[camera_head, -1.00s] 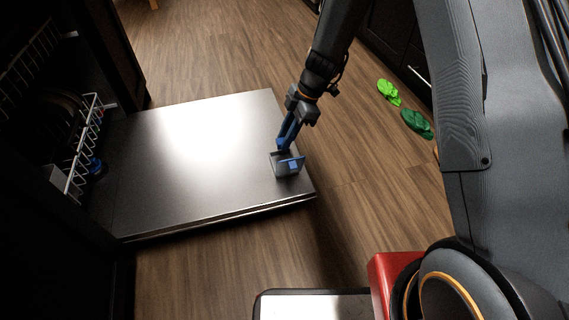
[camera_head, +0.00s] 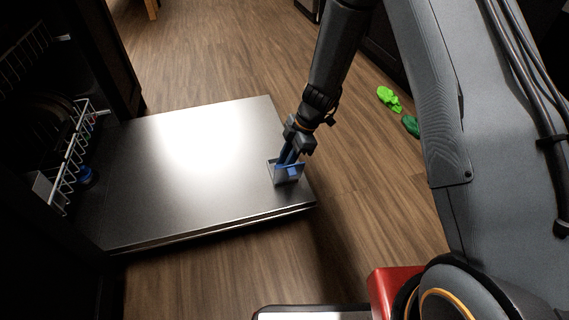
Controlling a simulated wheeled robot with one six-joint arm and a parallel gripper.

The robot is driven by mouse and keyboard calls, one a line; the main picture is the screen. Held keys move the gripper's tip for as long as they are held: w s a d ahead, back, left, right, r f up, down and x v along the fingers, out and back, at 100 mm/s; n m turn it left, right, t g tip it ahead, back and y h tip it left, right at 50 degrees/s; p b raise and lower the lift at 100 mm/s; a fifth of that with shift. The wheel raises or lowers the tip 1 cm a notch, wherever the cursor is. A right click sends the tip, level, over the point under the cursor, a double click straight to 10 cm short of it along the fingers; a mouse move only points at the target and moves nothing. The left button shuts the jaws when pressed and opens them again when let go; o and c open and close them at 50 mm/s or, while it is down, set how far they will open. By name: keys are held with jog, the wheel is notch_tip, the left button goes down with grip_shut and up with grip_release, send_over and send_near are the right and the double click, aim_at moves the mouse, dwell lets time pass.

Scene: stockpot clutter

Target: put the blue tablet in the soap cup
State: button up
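The soap cup (camera_head: 279,177) is a small grey square-sided holder near the right end of the open dishwasher door (camera_head: 150,205). A small bright blue patch (camera_head: 293,172), which looks like the blue tablet, shows at the cup, just below my fingertips. I cannot tell whether it rests in the cup or is still between the fingers.
A dishwasher rack (camera_head: 72,150) with white wire sides is at the left, with a round blue item (camera_head: 87,176) beside it. A bright green item (camera_head: 389,97) and a dark green one (camera_head: 411,125) lie on the wood floor at the right. The door's middle is clear.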

jog(key=o, duration=1)
jog(key=shift+f, duration=0.1)
jog(key=p+v, duration=0.5)
jog(key=v, duration=0.7)
jog(key=s+a+r+m, duration=0.2)
jog(key=s+a+r, duration=0.35)
jog(key=r, duration=0.35)
jog(key=s+a+r+m+h, duration=0.1)
jog(key=s+a+r+m, duration=0.25)
jog(key=s+r, duration=0.55)
jog(key=s+d+r+m, duration=0.1)
jog(key=s+r+m, duration=0.1)
jog(key=s, duration=0.4)
jog(key=s+r+m+h, duration=0.1)
jog(key=s+r+m, duration=0.1)
jog(key=s, duration=0.5)
jog(key=s+d+r+m+t, duration=0.1)
jog(key=s+r+m, duration=0.1)
jog(key=s+m, duration=0.2)
jog(key=shift+s+d+r+h, duration=0.15)
jog(key=shift+s+d+h, duration=0.05)
jog(key=shift+s, duration=0.45)
jog(key=shift+s+d+r+h, duration=0.15)
jog(key=shift+s+r+h, duration=0.05)
jog(key=shift+s, duration=0.45)
